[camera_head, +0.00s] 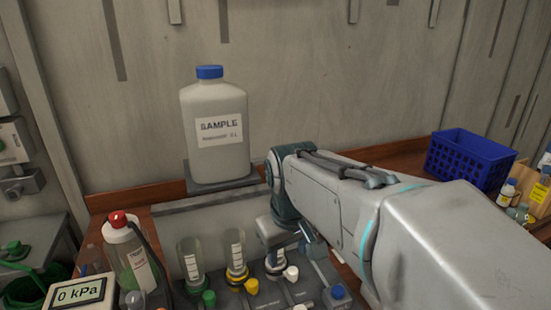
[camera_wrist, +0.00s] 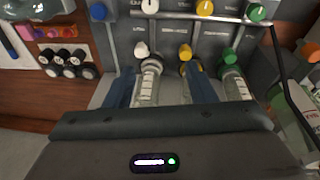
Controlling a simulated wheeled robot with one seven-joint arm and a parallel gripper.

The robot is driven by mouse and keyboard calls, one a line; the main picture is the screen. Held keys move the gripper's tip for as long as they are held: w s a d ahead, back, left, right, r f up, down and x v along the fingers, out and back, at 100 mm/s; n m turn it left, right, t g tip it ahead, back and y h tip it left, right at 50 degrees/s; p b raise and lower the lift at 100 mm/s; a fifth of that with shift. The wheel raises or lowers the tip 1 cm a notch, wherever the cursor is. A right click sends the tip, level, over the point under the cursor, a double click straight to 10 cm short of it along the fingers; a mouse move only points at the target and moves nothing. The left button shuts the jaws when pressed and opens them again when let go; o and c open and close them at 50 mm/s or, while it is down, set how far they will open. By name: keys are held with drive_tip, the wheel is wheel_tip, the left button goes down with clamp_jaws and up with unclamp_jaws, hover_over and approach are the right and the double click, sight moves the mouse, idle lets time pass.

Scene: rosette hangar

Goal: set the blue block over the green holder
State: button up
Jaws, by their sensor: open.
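I cannot clearly pick out a blue block; the small blue piece is a cap-like one (camera_head: 337,292) at the panel's right corner, also in the wrist view (camera_wrist: 98,12). The likely green holder is the green-ringed clear tube (camera_head: 190,262) at the left of the tube row, also in the wrist view (camera_wrist: 235,85). My gripper (camera_wrist: 158,70) is open, its two blue fingers reaching down at the row. The white-ringed tube (camera_wrist: 149,86) shows between them; I cannot tell whether they touch it. The yellow-ringed tube (camera_head: 237,265) is partly hidden by the right finger in the wrist view.
A large sample bottle (camera_head: 215,120) stands on a ledge behind the panel. A red-topped bottle (camera_head: 125,255) and a kPa gauge (camera_head: 78,294) stand at left. Green, yellow and white knobs line the panel. A blue basket (camera_head: 468,158) and small bottles (camera_head: 508,191) are at right.

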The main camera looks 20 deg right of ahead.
drive_tip(key=w+d+r+n+g+p, duration=0.15)
drive_tip(key=w+d+r+n, duration=0.25)
drive_tip(key=w+d+r, duration=0.45)
drive_tip(key=w+d+r+n+g+p, duration=0.1)
drive_tip(key=w+d+r+n+p, duration=0.3)
drive_tip(key=w+r, duration=0.65)
drive_tip(key=shift+y, duration=0.3)
drive_tip(key=f, duration=0.4)
drive_tip(key=f+b, duration=0.1)
drive_tip(key=f, duration=0.4)
drive_tip(key=d+f+b, duration=0.1)
drive_tip(key=f, duration=0.4)
drive_tip(key=shift+d, duration=0.1)
clamp_jaws()
